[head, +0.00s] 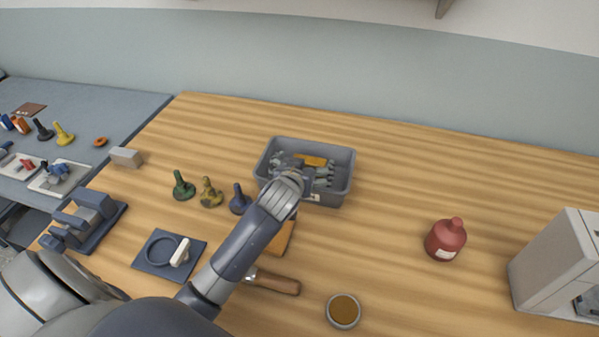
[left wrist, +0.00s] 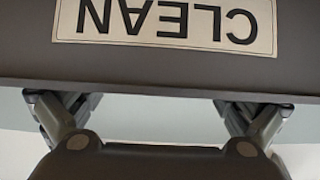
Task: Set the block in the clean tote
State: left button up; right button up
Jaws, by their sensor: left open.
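The clean tote (head: 347,170) is a grey open bin near the middle of the table. Its CLEAN label (left wrist: 165,22) shows upside down and close up in the left wrist view. My left gripper (head: 305,168) is open over the tote, with its fingers spread. In the left wrist view its fingers (left wrist: 155,110) run up behind the tote's dark wall, so their tips are hidden. An orange-yellow piece (head: 313,160) shows in the tote by the fingers; I cannot tell whether it is the block. A pale grey block (head: 126,157) lies at the table's left edge. My right gripper is out of view.
Green (head: 183,186), mottled yellow (head: 210,193) and blue (head: 238,200) bobbin-like pieces stand left of the tote. A red bottle (head: 445,240) and a grey machine (head: 560,265) stand right. A round dish (head: 343,311) and a wooden handle (head: 275,284) lie in front.

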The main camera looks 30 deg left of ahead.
pick_arm(q)
jog(key=v, duration=0.7)
jog(key=shift+s+r, duration=0.1)
jog(key=shift+s, duration=0.2)
